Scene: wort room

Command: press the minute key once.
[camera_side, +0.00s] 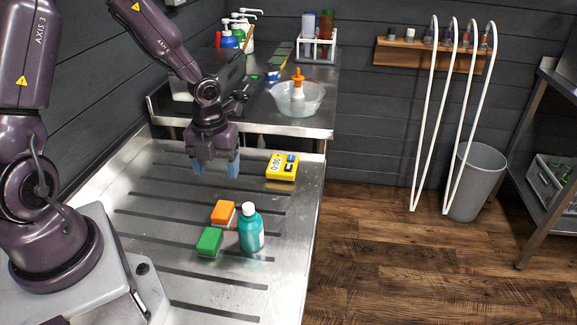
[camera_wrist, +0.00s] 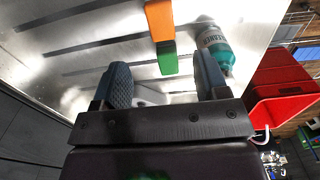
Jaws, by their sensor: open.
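A yellow timer (camera_side: 282,167) with a pale display and dark keys lies on the ribbed metal drainboard (camera_side: 150,188), near its right edge. Which of its keys is the minute key is too small to tell. My gripper (camera_side: 215,168) points down above the drainboard, left of the timer in the side view and apart from it. Its blue fingers are spread with nothing between them. In the wrist view my gripper (camera_wrist: 162,82) also shows open, and the timer is not visible there.
An orange block (camera_side: 223,212), a green block (camera_side: 209,241) and a teal bottle (camera_side: 250,229) stand nearer the side camera. A clear bowl (camera_side: 313,104) holds an orange-capped bottle on the back counter. A red container (camera_wrist: 285,88) shows in the wrist view.

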